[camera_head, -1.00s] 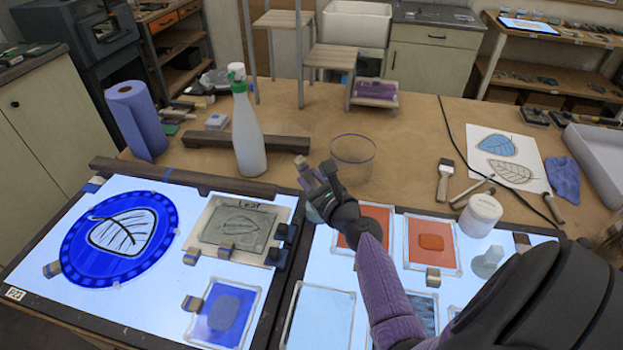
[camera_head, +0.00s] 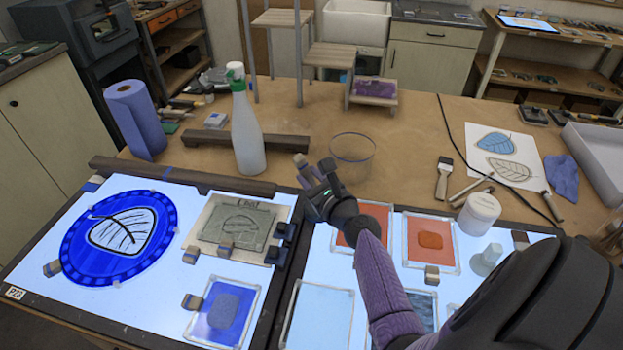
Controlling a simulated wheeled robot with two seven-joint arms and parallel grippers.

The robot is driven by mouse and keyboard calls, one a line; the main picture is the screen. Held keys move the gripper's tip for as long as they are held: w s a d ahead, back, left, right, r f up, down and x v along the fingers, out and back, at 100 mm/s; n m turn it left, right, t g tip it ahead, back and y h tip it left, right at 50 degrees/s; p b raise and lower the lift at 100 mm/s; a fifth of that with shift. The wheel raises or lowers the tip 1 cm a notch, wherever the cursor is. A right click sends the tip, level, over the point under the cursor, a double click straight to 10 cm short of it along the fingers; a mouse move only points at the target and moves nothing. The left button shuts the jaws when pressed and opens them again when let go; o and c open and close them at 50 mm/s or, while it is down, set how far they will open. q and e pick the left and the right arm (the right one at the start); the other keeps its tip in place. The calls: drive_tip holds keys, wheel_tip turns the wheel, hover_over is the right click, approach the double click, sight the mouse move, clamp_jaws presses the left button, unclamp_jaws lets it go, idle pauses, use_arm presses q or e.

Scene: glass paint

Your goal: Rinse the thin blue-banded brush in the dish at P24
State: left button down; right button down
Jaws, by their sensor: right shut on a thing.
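My right gripper (camera_head: 318,185) is above the dark divider between the lit panels, left of and nearer than a clear glass dish (camera_head: 352,160) with a thin rim, on the brown table. My left gripper is out of view. A label at the panel's lower left corner (camera_head: 15,293) is too small to read surely.
A white bottle with a green collar (camera_head: 248,135) and a blue paper roll (camera_head: 136,120) stand at the back left. A blue disc (camera_head: 75,240) lies on the left panel.

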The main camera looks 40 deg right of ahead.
sight(302, 164)
drive_tip(key=shift+s+a, duration=0.2)
drive_tip(key=shift+s, duration=0.3)
drive_tip(key=shift+w+d, duration=0.25)
drive_tip(key=shift+w, duration=0.4)
drive_tip(key=shift+s+a, duration=0.15)
drive_tip(key=shift+s, duration=0.2)
drive_tip(key=r+p, duration=0.2)
drive_tip(key=a+r+p, duration=0.1)
drive_tip(key=p, duration=0.1)
drive_tip(key=shift+w+r, duration=0.2)
drive_tip(key=shift+r, duration=0.15)
wheel_tip(302, 164, up, 4)
drive_tip(key=p, duration=0.4)
drive_tip(key=shift+r, duration=0.1)
